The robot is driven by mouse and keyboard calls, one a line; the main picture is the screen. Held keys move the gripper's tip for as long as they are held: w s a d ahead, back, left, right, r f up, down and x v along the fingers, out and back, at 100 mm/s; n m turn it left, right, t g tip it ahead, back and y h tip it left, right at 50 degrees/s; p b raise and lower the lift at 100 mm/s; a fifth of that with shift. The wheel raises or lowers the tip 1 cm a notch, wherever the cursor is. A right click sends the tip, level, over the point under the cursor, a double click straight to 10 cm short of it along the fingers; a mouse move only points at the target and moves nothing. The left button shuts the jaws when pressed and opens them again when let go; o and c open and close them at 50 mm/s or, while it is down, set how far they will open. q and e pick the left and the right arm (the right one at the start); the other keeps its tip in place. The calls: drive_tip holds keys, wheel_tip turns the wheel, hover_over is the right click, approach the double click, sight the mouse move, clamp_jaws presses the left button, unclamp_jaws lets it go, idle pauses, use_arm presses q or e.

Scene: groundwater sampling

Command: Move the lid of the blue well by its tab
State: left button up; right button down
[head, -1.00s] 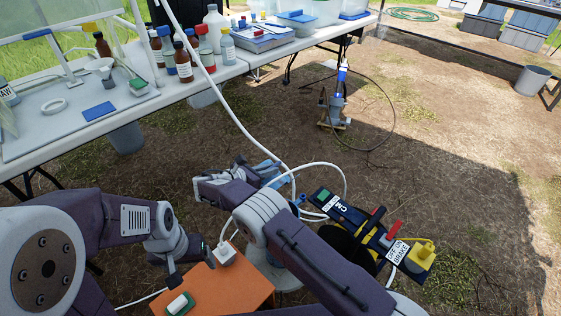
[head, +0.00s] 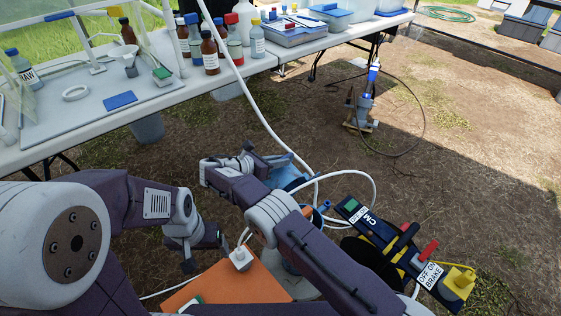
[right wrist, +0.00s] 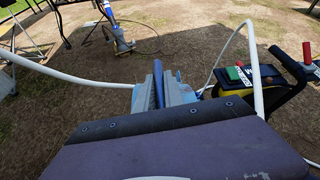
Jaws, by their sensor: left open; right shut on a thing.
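My right gripper (head: 282,165) reaches away from me past the bent right forearm. In the right wrist view its jaws (right wrist: 164,92) are shut on a narrow blue piece (right wrist: 158,80), which looks like the lid's tab. In the head view, a blue part (head: 295,183), probably the lid, shows just beyond and below this gripper. My right arm hides much of the well, and I cannot tell whether the lid touches it. My left gripper (head: 205,250) is open and empty, near the orange surface, apart from the lid.
A white hose (head: 262,120) loops past my right gripper. An orange box (head: 235,283) lies in front. A table (head: 150,98) with bottles stands behind.

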drive_tip(key=c, duration=1.7)
unclamp_jaws()
wheel_tip(320, 180, up, 5)
drive_tip(key=p, duration=0.3)
drive_tip(key=shift+f, duration=0.1)
drive_tip(key=shift+s+d, duration=0.2)
drive_tip(key=shift+d, duration=0.1)
drive_tip(key=s+d+r+p, duration=0.1)
drive_tip(key=s+d+r, duration=0.1)
drive_tip(key=d, duration=0.1)
drive_tip(key=s+d+r+p, duration=0.2)
drive_tip(key=d, duration=0.1)
drive_tip(key=s+d+r+p, duration=0.2)
drive_tip(key=d, duration=0.1)
drive_tip(key=shift+d, duration=0.15)
